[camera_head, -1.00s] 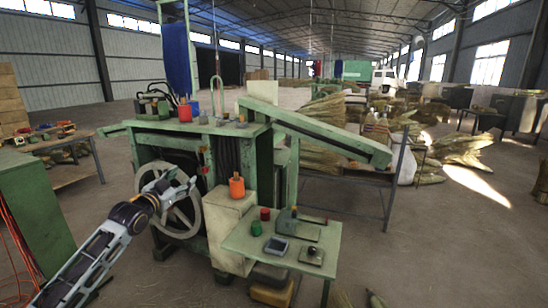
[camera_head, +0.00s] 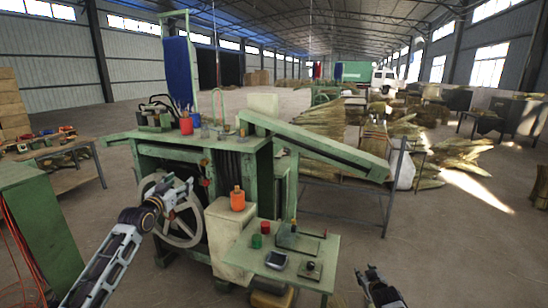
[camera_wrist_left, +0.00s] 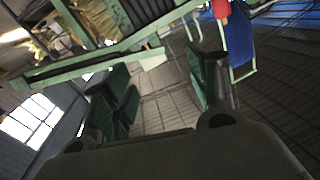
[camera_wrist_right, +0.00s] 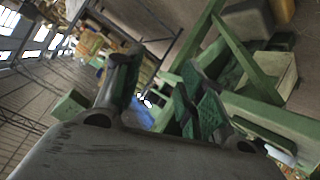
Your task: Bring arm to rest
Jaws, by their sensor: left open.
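My left gripper (camera_head: 186,192) is in front of the spoked handwheel (camera_head: 168,212) of the green winding machine (camera_head: 262,150). Its fingers stand apart with nothing between them in the left wrist view (camera_wrist_left: 165,90). Whether it touches the wheel cannot be told. My right gripper (camera_head: 372,272) is at the lower edge of the head view, right of the small green side table (camera_head: 245,258). Its fingers are apart and empty in the right wrist view (camera_wrist_right: 158,95). Most of the right arm is out of view.
An orange bottle (camera_head: 238,200) stands on a pale box beside the side table. The side table holds small jars and a dark device (camera_head: 276,260). A green cabinet (camera_head: 40,225) is at the left. Broom straw (camera_head: 325,120) lies behind a metal frame. Floor at right is open.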

